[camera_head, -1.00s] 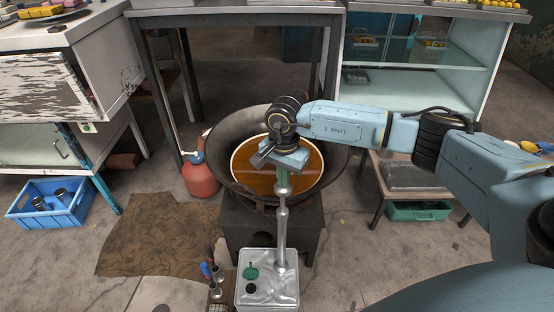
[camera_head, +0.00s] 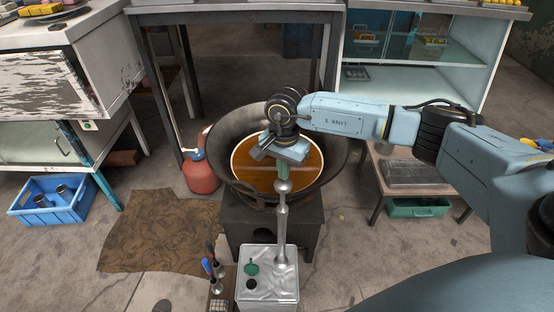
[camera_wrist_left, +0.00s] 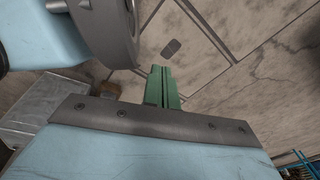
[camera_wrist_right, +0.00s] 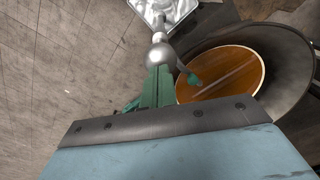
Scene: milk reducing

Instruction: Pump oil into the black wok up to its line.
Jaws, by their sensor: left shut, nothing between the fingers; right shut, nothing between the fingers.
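The black wok (camera_head: 226,137) sits on a dark stove (camera_head: 233,220) and holds amber oil (camera_head: 262,180). A pale ring line runs around the oil's edge; I cannot tell the exact level against it. A metal oil can (camera_head: 267,292) stands in front, with an upright silver pump (camera_head: 282,225). My right gripper (camera_head: 283,174) is shut and empty, its green fingers pointing down at the pump's silver ball top. In the right wrist view the fingertips (camera_wrist_right: 158,72) are at the ball (camera_wrist_right: 160,57); contact is unclear. My left gripper (camera_wrist_left: 162,72) is shut and empty above bare floor.
A red jug (camera_head: 200,176) stands left of the wok. Tools with coloured handles (camera_head: 214,270) stand beside the can. A brown mat (camera_head: 155,240) and a blue crate (camera_head: 45,208) lie to the left. A low table (camera_head: 408,150) stands to the right.

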